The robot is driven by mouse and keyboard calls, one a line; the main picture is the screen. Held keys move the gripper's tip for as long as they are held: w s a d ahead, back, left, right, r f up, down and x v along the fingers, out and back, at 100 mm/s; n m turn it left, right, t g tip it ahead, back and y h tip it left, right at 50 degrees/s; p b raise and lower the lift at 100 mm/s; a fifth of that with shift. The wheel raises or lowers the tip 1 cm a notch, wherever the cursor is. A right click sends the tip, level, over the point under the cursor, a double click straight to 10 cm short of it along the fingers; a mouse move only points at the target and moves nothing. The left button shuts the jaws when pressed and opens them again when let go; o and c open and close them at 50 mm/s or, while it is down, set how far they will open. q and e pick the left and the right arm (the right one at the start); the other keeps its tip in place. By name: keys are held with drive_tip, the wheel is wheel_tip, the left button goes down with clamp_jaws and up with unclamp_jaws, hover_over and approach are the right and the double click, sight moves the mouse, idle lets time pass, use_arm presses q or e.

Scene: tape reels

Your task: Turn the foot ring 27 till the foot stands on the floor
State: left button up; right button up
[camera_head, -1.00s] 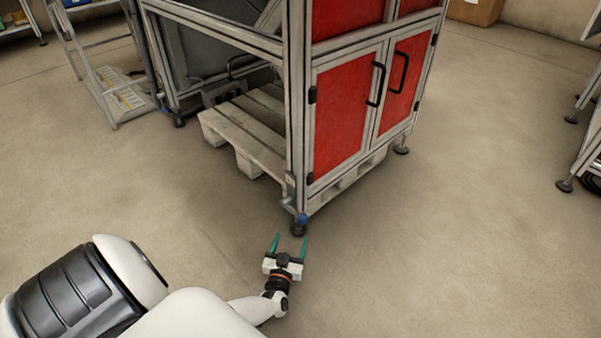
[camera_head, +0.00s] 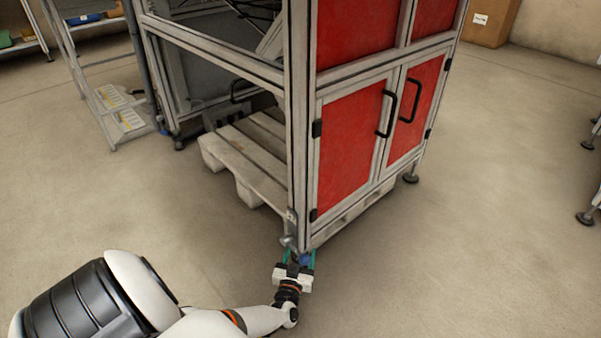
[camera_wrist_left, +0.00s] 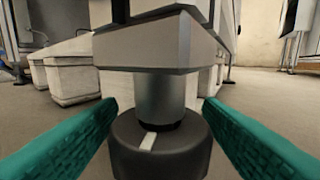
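The foot ring (camera_wrist_left: 160,145) is a dark round collar with a white mark, under a grey stem (camera_wrist_left: 160,98) at the machine frame's near corner. My left gripper (camera_head: 299,256) is low at that corner in the head view. In the left wrist view its teal fingers (camera_wrist_left: 160,110) are spread, one on each side of the ring. I cannot tell whether they touch it. My right gripper is out of view.
The machine frame (camera_head: 298,140) with red doors (camera_head: 348,140) rises just above the gripper. A pale pallet (camera_head: 245,160) lies under it. Another foot (camera_head: 411,178) stands at the far right corner.

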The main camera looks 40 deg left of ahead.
use_arm(q)
drive_tip(key=c, duration=0.7)
drive_tip(key=m+h, duration=0.1)
drive_tip(key=h, duration=0.1)
drive_tip(key=m+t+h+b, duration=0.1)
drive_tip(key=h, duration=0.1)
drive_tip(key=shift+a+f+m+t, duration=0.1)
drive_tip(key=shift+f+m+t, duration=0.05)
drive_tip(key=shift+m+t, duration=0.2)
drive_tip(key=shift+m+t+h+b, duration=0.25)
drive_tip(key=shift+m+h+b, duration=0.35)
drive_tip(key=shift+m+h, duration=0.75)
drive_tip(key=shift+n+h, duration=0.25)
drive_tip(key=shift+n, duration=0.05)
drive_tip(key=o, duration=1)
